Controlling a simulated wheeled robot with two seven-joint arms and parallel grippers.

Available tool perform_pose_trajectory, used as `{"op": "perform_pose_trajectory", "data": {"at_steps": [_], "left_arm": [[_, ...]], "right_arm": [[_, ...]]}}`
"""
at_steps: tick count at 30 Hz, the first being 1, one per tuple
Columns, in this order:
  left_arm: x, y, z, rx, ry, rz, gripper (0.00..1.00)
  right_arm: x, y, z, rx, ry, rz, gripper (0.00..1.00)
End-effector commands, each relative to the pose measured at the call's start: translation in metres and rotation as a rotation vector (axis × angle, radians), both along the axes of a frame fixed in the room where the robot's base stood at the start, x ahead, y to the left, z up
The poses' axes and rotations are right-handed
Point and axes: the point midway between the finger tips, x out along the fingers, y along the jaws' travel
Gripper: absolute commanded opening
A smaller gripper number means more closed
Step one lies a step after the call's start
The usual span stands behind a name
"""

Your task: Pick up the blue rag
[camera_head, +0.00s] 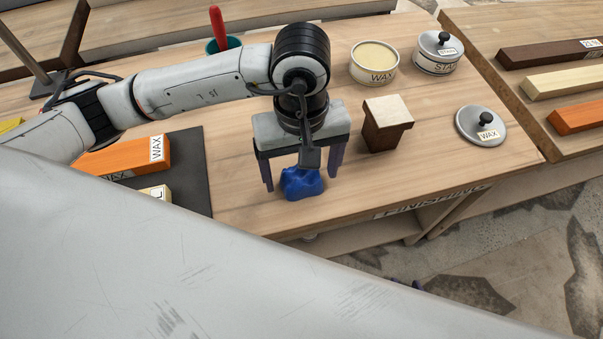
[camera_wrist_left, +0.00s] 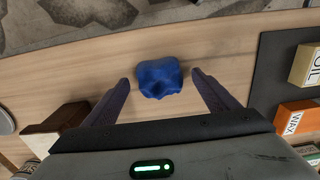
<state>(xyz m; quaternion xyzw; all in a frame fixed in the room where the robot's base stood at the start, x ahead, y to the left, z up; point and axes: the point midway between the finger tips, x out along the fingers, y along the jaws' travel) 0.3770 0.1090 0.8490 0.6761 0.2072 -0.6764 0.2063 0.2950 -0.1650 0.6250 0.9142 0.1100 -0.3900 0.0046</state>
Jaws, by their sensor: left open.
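The blue rag (camera_head: 302,184) is a crumpled lump lying on the wooden table, near its front edge. My left gripper (camera_head: 301,176) is open over it in the head view, with a finger on either side of the rag. In the left wrist view the rag (camera_wrist_left: 159,78) lies between and just beyond the two open fingertips (camera_wrist_left: 160,80). I cannot tell exactly how high the fingertips are above the table. My right gripper is not in view.
A wooden block with a pale top (camera_head: 388,116) stands close to the right of my gripper. A wax tin (camera_head: 374,65), a stain tin (camera_head: 438,54) and a lid (camera_head: 481,126) stand further right. A dark mat (camera_head: 194,171) with labelled blocks lies left.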

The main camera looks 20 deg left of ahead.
Motion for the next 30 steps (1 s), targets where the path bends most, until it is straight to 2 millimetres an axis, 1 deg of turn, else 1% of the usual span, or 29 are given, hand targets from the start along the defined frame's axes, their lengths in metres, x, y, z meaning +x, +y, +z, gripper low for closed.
{"op": "perform_pose_trajectory", "data": {"at_steps": [2, 7, 8, 15, 16, 22, 24, 26, 29, 30], "left_arm": [[0.0, 0.0, -0.003, 0.0, 0.0, 0.001, 0.8], [0.0, 0.0, -0.004, -0.001, -0.001, 0.001, 0.8], [0.0, 0.0, -0.004, -0.001, -0.001, 0.001, 0.79], [0.0, 0.0, -0.003, -0.001, -0.001, 0.001, 0.38], [0.0, 0.0, -0.003, -0.001, -0.001, 0.001, 0.37], [0.0, 0.0, -0.003, -0.002, -0.001, 0.001, 0.37], [0.001, 0.0, 0.001, -0.002, -0.003, 0.001, 0.37], [0.001, 0.0, 0.007, -0.002, -0.004, 0.0, 0.37], [0.002, -0.001, 0.024, -0.003, -0.007, 0.0, 0.37], [0.002, -0.001, 0.032, -0.003, -0.008, 0.0, 0.37]], "right_arm": [[0.0, -0.001, -0.001, -0.001, 0.001, -0.001, 0.31], [0.0, -0.002, -0.001, -0.002, 0.0, -0.002, 0.31], [0.001, -0.002, -0.001, -0.002, 0.0, -0.002, 0.31], [0.002, -0.002, 0.0, -0.003, -0.004, -0.002, 0.31], [0.002, -0.002, 0.0, -0.003, -0.004, -0.002, 0.31], [0.002, -0.002, 0.0, -0.003, -0.004, -0.002, 0.31], [0.003, -0.002, 0.0, -0.003, -0.004, -0.002, 0.31], [0.003, -0.002, 0.0, -0.002, -0.005, -0.002, 0.31], [0.003, -0.002, -0.001, -0.003, -0.006, -0.002, 0.31], [0.003, -0.002, -0.001, -0.003, -0.006, -0.002, 0.31]]}}
